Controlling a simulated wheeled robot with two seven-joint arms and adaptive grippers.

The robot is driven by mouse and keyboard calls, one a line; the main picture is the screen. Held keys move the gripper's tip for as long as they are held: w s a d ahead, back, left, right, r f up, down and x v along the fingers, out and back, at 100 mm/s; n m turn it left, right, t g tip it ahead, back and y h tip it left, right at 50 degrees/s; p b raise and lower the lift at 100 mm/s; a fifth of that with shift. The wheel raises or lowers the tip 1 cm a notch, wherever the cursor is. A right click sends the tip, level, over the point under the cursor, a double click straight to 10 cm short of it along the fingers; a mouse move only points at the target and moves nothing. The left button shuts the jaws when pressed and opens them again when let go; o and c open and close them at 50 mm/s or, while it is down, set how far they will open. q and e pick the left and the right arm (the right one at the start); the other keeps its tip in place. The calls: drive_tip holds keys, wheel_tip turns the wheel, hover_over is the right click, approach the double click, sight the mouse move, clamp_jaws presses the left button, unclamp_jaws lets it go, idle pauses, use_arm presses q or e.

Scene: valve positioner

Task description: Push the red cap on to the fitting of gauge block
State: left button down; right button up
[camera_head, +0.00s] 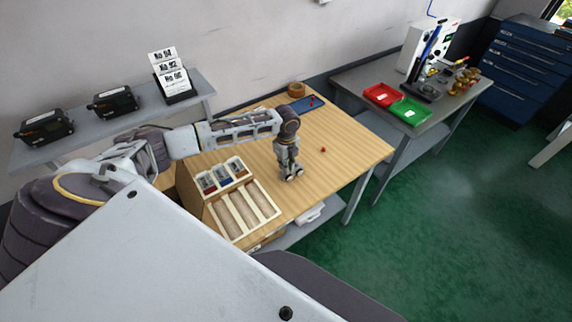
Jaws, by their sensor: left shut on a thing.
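My left gripper (291,176) points down over the wooden table, just right of the wooden compartment box. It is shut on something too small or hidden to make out. A small red piece (323,150) lies on the table to the right of the gripper, apart from it; it looks like a cap. My right gripper is not in view.
The wooden compartment box (228,199) stands left of the gripper. A grey bench at right holds a red tray (381,95) and a green tray (410,112). The table's right part is clear.

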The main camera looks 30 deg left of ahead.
use_arm(q)
drive_tip(key=shift+f, duration=0.3)
drive_tip(key=c, duration=1.5)
unclamp_jaws()
drive_tip(key=shift+r, duration=0.1)
wheel_tip(320, 180, up, 12)
drive_tip(key=shift+s, duration=0.1)
